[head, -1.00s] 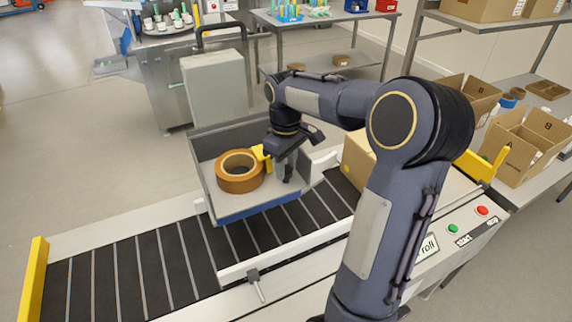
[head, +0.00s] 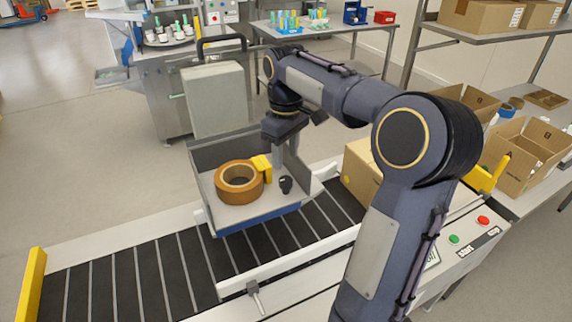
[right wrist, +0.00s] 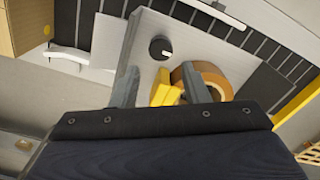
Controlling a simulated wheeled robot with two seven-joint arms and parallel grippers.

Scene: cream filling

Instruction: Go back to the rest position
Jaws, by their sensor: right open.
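My right gripper (head: 285,150) hangs above the tray on the conveyor, with its fingers partly hidden behind its own body. In the right wrist view its two fingers (right wrist: 165,90) are spread with nothing held between them. Below it, a brown tape roll (head: 238,181) with a yellow part (head: 262,166) lies in the grey tray (head: 208,199). A small black knob (head: 286,184) is beside the roll; it also shows in the right wrist view (right wrist: 160,47). My left gripper is not in view.
A closed cardboard box (head: 361,169) stands right of the tray. A control panel with a red button (head: 484,220) is at right. Open cartons (head: 525,155) sit on the side table.

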